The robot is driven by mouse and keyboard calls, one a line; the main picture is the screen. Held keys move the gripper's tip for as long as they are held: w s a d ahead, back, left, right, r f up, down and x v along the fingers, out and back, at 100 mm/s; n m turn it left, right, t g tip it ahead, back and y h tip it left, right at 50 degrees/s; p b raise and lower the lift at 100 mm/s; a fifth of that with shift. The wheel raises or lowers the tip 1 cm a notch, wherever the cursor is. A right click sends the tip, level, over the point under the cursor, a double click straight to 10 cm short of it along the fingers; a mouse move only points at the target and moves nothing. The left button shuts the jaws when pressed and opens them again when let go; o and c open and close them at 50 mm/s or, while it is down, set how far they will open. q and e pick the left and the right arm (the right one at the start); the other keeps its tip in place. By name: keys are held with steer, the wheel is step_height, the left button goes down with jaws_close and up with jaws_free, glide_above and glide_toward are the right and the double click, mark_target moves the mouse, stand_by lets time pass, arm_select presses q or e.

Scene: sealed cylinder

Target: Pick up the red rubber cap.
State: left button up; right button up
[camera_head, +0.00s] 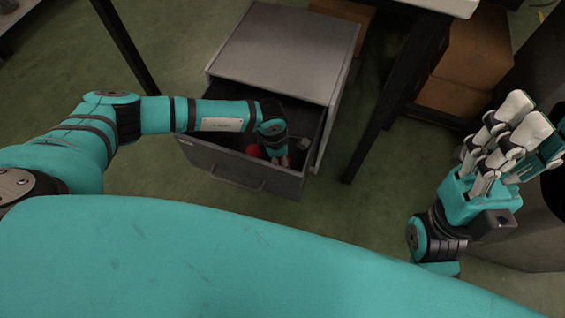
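The red rubber cap (254,151) shows as a small red patch inside the open drawer (233,166) of a grey cabinet. My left arm reaches in from the left, and my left gripper (281,158) is down in the drawer, just right of the cap. Its fingers are small, dark and partly hidden by its own wrist, so I cannot tell whether they are open or touch the cap. My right gripper (525,122) is at the right, away from the drawer, with its pale fingers extended and apart, holding nothing.
The grey cabinet (283,50) stands behind the drawer. A dark table leg (385,105) rises close to its right. Cardboard boxes (465,65) are stacked at the upper right. Green floor (330,215) is clear in front of the drawer.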

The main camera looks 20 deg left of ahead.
arm_select(q)
steer(key=shift+f, duration=0.1)
steer(key=c, duration=1)
